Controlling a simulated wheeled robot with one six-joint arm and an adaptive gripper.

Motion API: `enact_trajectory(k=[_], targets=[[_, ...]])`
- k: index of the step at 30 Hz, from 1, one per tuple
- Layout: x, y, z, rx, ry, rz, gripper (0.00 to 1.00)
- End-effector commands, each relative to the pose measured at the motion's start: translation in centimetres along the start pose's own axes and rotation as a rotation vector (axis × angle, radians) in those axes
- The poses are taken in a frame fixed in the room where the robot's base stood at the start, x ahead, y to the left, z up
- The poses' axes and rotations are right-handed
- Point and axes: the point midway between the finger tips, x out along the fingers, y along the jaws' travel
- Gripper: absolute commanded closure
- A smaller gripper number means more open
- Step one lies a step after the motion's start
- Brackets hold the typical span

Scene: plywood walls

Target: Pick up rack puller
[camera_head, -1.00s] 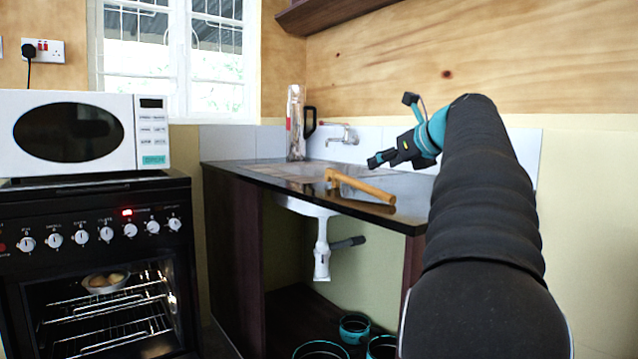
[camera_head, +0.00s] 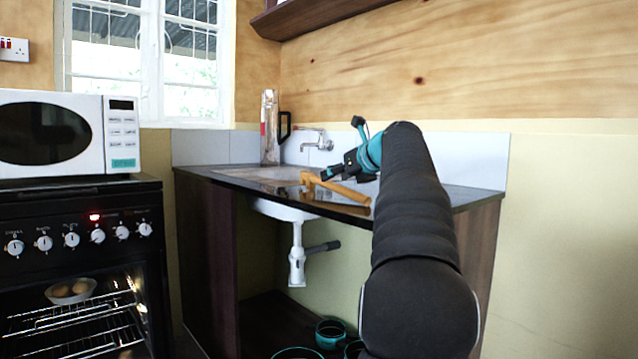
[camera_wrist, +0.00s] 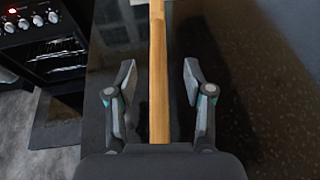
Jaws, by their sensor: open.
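The rack puller (camera_head: 343,190) is a light wooden tool with a long flat handle and a wider head at its left end. It lies on the dark countertop (camera_head: 458,194) near the front edge. My gripper (camera_head: 333,172) shows just above and behind the puller in the head view. In the wrist view, the puller's handle (camera_wrist: 158,45) runs straight up the picture between the two spread fingers of my gripper (camera_wrist: 159,78). There is a gap on both sides and neither finger visibly touches it. The puller's head is out of the wrist view.
A sink basin with a tap (camera_head: 318,142) and a tall flask (camera_head: 270,128) are behind the puller. A white microwave (camera_head: 60,135) stands on the black oven (camera_head: 80,240) at left, its rack and a bowl (camera_head: 71,291) inside. Teal-rimmed pots (camera_head: 330,333) sit below the counter.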

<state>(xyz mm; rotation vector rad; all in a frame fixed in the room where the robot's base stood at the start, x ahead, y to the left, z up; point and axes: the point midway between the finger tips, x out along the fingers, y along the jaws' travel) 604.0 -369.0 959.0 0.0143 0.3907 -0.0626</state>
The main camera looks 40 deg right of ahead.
Motion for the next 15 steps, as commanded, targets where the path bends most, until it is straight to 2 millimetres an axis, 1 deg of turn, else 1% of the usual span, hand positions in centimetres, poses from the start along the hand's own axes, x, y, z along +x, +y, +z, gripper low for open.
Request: enact_trajectory(k=[1, 6, 9, 14, 15], targets=[[0.9, 0.1, -0.3, -0.001, 0.000, 0.003, 0.48], [3.3, 0.7, -0.1, -0.007, 0.002, 0.001, 0.48], [3.9, 1.1, 0.1, -0.011, 0.004, -0.001, 0.48], [4.1, 1.7, 0.2, -0.016, 0.008, -0.004, 0.48], [4.2, 1.7, 0.2, -0.017, 0.008, -0.004, 0.55]])
